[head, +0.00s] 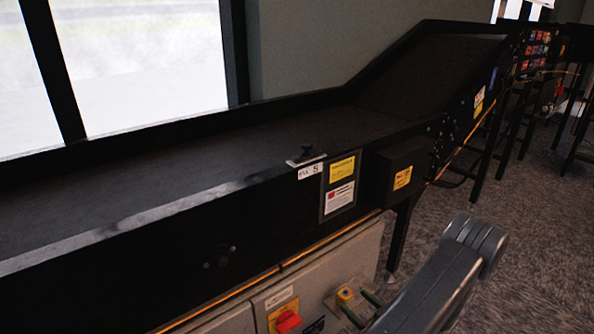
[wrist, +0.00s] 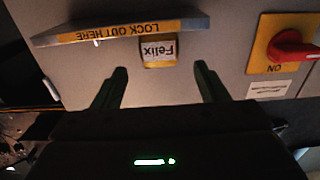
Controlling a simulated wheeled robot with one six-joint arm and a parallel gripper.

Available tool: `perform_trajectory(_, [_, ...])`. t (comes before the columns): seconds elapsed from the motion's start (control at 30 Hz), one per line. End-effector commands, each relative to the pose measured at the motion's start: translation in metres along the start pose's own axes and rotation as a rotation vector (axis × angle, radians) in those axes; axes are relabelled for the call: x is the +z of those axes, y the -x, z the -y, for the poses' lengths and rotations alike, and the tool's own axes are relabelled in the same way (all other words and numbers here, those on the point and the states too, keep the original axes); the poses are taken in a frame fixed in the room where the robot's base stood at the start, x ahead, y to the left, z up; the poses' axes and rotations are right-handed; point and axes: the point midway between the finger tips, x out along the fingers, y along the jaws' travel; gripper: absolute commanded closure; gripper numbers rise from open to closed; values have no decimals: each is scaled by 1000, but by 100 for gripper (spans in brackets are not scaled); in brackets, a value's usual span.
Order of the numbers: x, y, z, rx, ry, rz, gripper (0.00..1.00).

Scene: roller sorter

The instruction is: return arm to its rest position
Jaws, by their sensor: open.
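My gripper (wrist: 160,68) is open in the wrist view, its two dark green fingers spread with nothing between them. Its fingers also show low in the head view (head: 361,305), beside a grey control panel under the conveyor. A small yellow block with a white "Felix" label (wrist: 159,52) lies just ahead of the fingertips in the wrist view, with a visible gap to each finger. It hangs or sits by a plate marked "LOCK OUT HERE" (wrist: 125,33); how it is attached is unclear. My arm reaches in from the bottom right of the head view.
A red rotary switch (wrist: 294,48) on a yellow plate is right of the fingers in the wrist view. The black conveyor (head: 120,262) runs above the panel and slopes up at the back. A conveyor leg (head: 402,235) stands nearby. Carpet floor (head: 530,240) is open at right.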

Motion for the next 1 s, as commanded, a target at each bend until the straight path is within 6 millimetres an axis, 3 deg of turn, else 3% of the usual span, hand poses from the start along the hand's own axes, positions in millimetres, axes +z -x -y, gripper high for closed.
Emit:
perform_trajectory(0.4, [1,-47,1,-3,1,0,33])
perform_trajectory(1.0, [-2,-54,0,1,1,1,33])
